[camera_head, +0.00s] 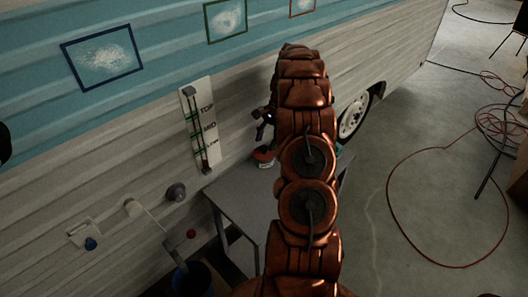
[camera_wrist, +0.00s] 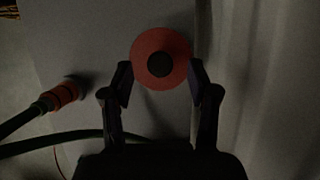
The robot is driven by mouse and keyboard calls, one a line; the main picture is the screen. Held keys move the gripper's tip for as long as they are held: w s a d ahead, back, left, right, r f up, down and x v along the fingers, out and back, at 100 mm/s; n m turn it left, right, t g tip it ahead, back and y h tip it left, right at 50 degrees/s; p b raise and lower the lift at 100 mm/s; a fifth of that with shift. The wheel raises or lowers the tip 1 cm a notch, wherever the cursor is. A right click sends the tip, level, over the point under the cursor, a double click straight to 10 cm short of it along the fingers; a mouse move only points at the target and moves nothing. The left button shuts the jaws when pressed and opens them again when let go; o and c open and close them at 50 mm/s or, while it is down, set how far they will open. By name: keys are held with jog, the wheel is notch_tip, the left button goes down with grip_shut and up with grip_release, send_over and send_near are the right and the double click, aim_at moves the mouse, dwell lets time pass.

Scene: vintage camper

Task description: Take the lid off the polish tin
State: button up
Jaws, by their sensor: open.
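The polish tin shows in the wrist view as a round red lid (camera_wrist: 143,62) with a dark round knob (camera_wrist: 160,64) at its middle, seen from above. In the head view the tin (camera_head: 265,157) stands on a small grey table against the camper wall, partly hidden by my arm. My gripper (camera_wrist: 160,78) is open in the wrist view, with one finger on each side of the lid's near part. I cannot tell whether the fingers touch it. In the head view my gripper (camera_head: 264,122) shows just above the tin. The tin's body is mostly hidden.
The grey table (camera_head: 240,200) has bare room left of the tin. A red connector on a dark hose (camera_wrist: 66,93) lies left of the lid. The camper wall (camera_head: 110,185) carries a level gauge (camera_head: 200,125) and fittings. A blue bucket (camera_head: 192,281) stands below.

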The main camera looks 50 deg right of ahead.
aim_at(264, 147)
jog(key=x, duration=0.3)
jog(key=shift+f+p, duration=0.15)
jog(key=shift+p, duration=0.2)
jog(key=shift+c, duration=0.4)
grip_shut()
